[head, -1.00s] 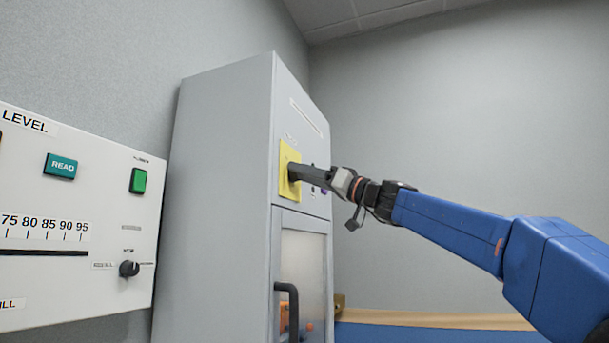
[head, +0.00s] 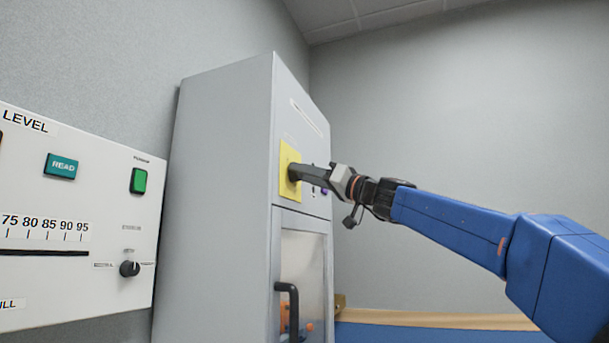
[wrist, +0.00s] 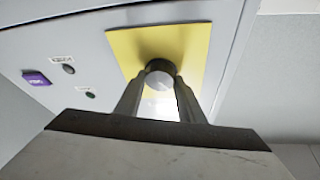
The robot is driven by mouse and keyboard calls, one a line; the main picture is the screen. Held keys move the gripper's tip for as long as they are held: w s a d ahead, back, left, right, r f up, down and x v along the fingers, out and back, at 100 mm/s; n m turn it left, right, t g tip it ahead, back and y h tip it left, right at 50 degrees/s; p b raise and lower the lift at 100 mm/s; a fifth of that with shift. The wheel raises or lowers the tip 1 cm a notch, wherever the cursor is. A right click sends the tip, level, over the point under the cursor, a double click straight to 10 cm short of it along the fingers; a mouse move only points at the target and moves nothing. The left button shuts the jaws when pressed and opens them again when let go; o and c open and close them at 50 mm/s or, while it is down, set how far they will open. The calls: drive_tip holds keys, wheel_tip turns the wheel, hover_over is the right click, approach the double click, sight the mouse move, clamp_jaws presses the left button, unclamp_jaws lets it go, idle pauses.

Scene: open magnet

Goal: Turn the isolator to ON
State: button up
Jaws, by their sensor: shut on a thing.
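The isolator is a dark round knob (wrist: 160,68) on a yellow plate (head: 284,155), high on the front of the grey cabinet. The yellow plate also fills the upper middle of the wrist view (wrist: 190,45). My gripper (wrist: 160,85) has its two fingers closed around the knob, one on each side. In the head view, my gripper (head: 298,172) reaches the plate from the right and hides most of the knob. The knob's pointer and any ON or OFF marks cannot be read.
The grey cabinet (head: 220,190) has a door handle (head: 291,305) below the plate. A purple button (wrist: 37,78) and small dark knobs (wrist: 69,69) sit beside the plate. A white panel (head: 110,215) with buttons and a dial stands at left.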

drive_tip(key=shift+r+m+h, duration=0.1)
drive_tip(key=shift+m+h, duration=1.05)
drive_tip(key=shift+m, duration=1.95)
drive_tip(key=shift+r+m+h, duration=0.15)
drive_tip(key=shift+m+h, duration=1.05)
drive_tip(key=shift+m, duration=1.9)
drive_tip(key=shift+r+m+h, duration=0.1)
drive_tip(key=shift+m+h, duration=1.05)
drive_tip(key=shift+m, duration=1.95)
drive_tip(key=o, duration=1)
drive_tip(key=shift+o, duration=0.2)
drive_tip(key=shift+s, duration=0.1)
drive_tip(key=v, duration=1.7)
drive_tip(key=shift+s+f, duration=0.15)
drive_tip(key=shift+s, duration=0.1)
